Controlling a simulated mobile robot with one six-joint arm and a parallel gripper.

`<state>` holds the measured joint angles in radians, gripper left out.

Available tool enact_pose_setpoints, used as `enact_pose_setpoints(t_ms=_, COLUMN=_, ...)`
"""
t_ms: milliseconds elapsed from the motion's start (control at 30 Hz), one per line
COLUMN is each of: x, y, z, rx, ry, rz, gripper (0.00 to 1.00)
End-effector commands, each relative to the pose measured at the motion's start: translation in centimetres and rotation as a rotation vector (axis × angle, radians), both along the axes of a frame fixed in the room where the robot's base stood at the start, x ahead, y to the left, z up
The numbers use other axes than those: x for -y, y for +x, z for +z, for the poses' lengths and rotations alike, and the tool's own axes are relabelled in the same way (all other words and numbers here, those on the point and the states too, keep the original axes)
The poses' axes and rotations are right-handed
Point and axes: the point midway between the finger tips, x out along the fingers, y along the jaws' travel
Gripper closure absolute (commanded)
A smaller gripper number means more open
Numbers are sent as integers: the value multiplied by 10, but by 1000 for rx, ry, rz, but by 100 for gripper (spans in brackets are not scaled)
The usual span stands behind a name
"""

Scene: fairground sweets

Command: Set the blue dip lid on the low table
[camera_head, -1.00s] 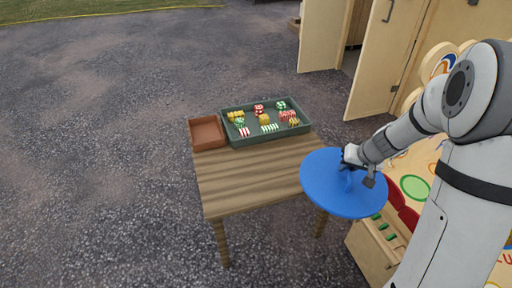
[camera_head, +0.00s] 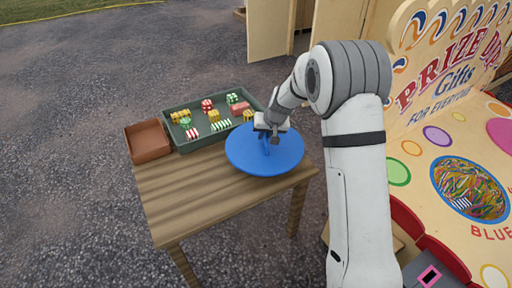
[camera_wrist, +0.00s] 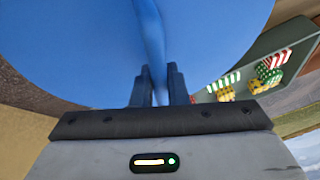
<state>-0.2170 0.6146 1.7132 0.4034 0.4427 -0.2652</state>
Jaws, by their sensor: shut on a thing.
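The blue dip lid (camera_head: 262,158) is a round blue disc with a raised handle. In the head view it is over the right end of the low wooden table (camera_head: 190,205); I cannot tell whether it touches the top. My gripper (camera_head: 270,136) is above the lid and shut on its handle. In the wrist view the lid (camera_wrist: 70,45) fills most of the picture and the handle runs down between the two fingers of my gripper (camera_wrist: 160,88). The lid hides the table's right end.
A green tray (camera_head: 178,141) with several striped sweets stands at the table's back, close to the lid. A brown open box (camera_head: 148,141) is to its left. The table's front left is bare. The prize dip stall (camera_head: 440,150) with a round tub stands at the right.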

Motion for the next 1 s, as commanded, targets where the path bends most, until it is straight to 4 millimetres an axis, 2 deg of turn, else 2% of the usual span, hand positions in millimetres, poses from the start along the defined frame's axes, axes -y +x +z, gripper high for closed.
enact_pose_setpoints(t_ms=333, x=-5, y=-1, z=-48, rx=1, ry=1, rz=9, gripper=100)
enact_pose_setpoints(t_ms=733, x=-6, y=-1, z=-53, rx=3, ry=1, rz=9, gripper=100)
enact_pose_setpoints(t_ms=767, x=-6, y=-2, z=-54, rx=2, ry=1, rz=10, gripper=86)
enact_pose_setpoints(t_ms=1000, x=-6, y=-2, z=-52, rx=2, ry=0, rz=11, gripper=66)
